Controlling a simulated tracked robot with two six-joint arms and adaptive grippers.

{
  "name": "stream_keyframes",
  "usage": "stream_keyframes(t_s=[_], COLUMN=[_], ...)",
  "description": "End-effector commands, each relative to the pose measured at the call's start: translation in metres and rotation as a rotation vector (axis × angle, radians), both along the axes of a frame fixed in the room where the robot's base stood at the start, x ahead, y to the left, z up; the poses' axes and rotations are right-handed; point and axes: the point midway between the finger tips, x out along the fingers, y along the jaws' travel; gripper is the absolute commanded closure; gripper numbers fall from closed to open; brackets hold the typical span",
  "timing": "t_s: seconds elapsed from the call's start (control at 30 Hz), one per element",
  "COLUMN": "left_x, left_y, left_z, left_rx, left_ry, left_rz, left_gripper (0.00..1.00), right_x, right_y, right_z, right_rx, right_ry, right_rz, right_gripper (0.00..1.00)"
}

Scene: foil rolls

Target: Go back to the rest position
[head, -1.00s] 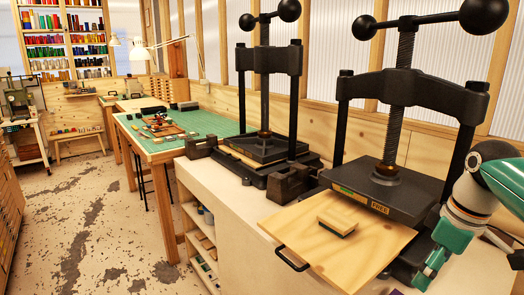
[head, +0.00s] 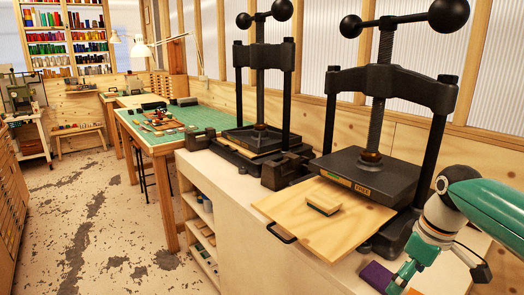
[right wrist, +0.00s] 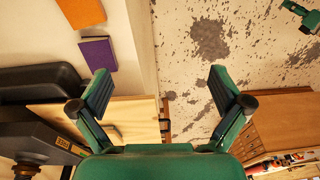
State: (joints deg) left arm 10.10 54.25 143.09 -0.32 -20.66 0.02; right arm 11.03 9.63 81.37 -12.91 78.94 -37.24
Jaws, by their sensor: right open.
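My right gripper (right wrist: 160,88) is open and empty in the right wrist view, its two green fingers wide apart. In the head view my right arm comes in at the lower right, with the gripper (head: 403,276) low beside the near press, close to a purple book (head: 377,275). The right wrist view shows the purple book (right wrist: 98,54) and an orange book (right wrist: 80,12) lying on the pale bench top, apart from the fingers. A green part (right wrist: 300,15) at that view's top right seems to belong to my left gripper; its jaws are unclear.
Two black screw presses stand on the bench (head: 235,190). The near press (head: 372,175) has a pale wooden board (head: 285,206) with a small block (head: 324,203) on it; the board's handle overhangs the bench edge. A green-topped table (head: 205,118) stands behind. The floor at left is clear.

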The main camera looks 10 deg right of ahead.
Motion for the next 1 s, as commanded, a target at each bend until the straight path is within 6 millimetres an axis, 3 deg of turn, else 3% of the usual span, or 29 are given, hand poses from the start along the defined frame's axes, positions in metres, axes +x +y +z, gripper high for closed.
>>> stream_keyframes(t_s=[0.27, 0.37, 0.53, 0.67, 0.8, 0.9, 1.0], left_x=[-0.001, -0.001, -0.001, -0.001, -0.001, -0.001, -0.001], left_y=[0.0, 0.0, 0.0, 0.0, 0.0, 0.0, 0.0], left_z=[0.0, 0.0, 0.0, 0.0, 0.0, 0.0, 0.0], left_rx=[0.0, 0.0, 0.0, 0.0, 0.0, 0.0, 0.0], left_ry=[0.002, 0.002, 0.001, 0.002, 0.002, 0.002, 0.002], left_rz=[-0.001, -0.001, 0.0, -0.001, -0.001, -0.001, -0.001], left_gripper=[0.6, 0.6, 0.6, 0.6, 0.6, 0.6, 0.6], right_x=[0.03, 0.037, 0.032, 0.005, -0.047, -0.088, -0.122], right_y=[0.035, 0.056, 0.11, 0.154, 0.197, 0.22, 0.233], right_z=[-0.079, -0.123, -0.224, -0.297, -0.363, -0.393, -0.41], right_rx=[0.051, 0.082, 0.158, 0.216, 0.265, 0.283, 0.291], right_ry=[0.015, 0.028, 0.062, 0.099, 0.148, 0.18, 0.202], right_rz=[-0.03, -0.056, -0.14, -0.237, -0.365, -0.457, -0.532], right_gripper=[0.0, 0.0, 0.0, 0.0, 0.0, 0.0, 0.0])
